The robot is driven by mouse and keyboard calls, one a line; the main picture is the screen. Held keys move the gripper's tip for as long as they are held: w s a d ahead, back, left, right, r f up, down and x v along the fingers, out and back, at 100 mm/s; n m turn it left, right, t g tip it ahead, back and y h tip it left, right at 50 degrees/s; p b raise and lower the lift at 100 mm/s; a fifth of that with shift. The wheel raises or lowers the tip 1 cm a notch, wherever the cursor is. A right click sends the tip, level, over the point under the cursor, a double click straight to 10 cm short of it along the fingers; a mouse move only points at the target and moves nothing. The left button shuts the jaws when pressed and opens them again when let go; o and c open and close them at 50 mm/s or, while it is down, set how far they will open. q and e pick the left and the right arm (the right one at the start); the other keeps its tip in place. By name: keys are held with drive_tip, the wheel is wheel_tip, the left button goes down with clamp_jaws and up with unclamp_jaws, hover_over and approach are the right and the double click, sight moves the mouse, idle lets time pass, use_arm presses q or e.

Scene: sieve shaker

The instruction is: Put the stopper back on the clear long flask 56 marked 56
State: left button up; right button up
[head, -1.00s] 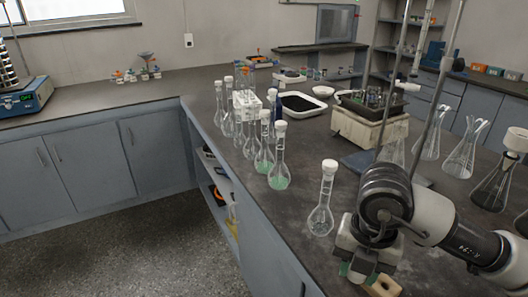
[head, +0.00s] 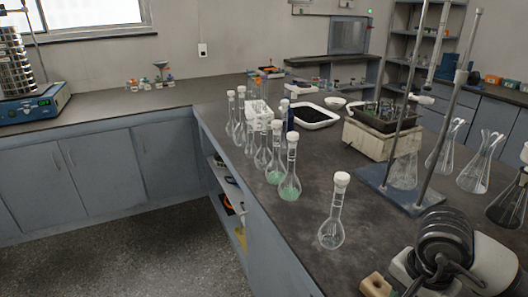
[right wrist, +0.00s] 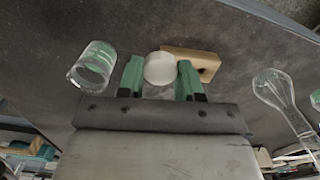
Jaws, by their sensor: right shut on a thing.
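My right gripper (right wrist: 160,70) is shut on a round white stopper (right wrist: 159,74), seen between its green fingertips in the right wrist view. In the head view its arm comes in at the bottom right and the fingertips are out of sight. The nearest clear long-necked flask (head: 331,231) stands upright at the front of the bench, with a white top (head: 341,179). More long-necked flasks stand in a group behind it, some with green liquid (head: 289,193). I cannot read any number, so I cannot tell which flask is 56. My left gripper is not in view.
A wooden block (head: 375,284) with a hole lies near the bench's front edge, beside the right arm. A clear glass vessel (right wrist: 92,64) shows in the wrist view. A metal stand (head: 408,201) and conical flasks (head: 474,172) are at the right.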

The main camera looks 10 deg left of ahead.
drive_tip(key=n, duration=0.3)
drive_tip(key=d+n, duration=0.1)
drive_tip(key=shift+s+d+f+n, duration=0.1)
drive_tip(key=shift+f+n, duration=0.15)
drive_tip(key=shift+n, duration=0.05)
drive_tip(key=n, duration=0.2)
drive_tip(key=d+n, duration=0.1)
drive_tip(key=n, duration=0.1)
drive_tip(key=shift+s+f, duration=0.1)
drive_tip(key=shift+f, duration=0.1)
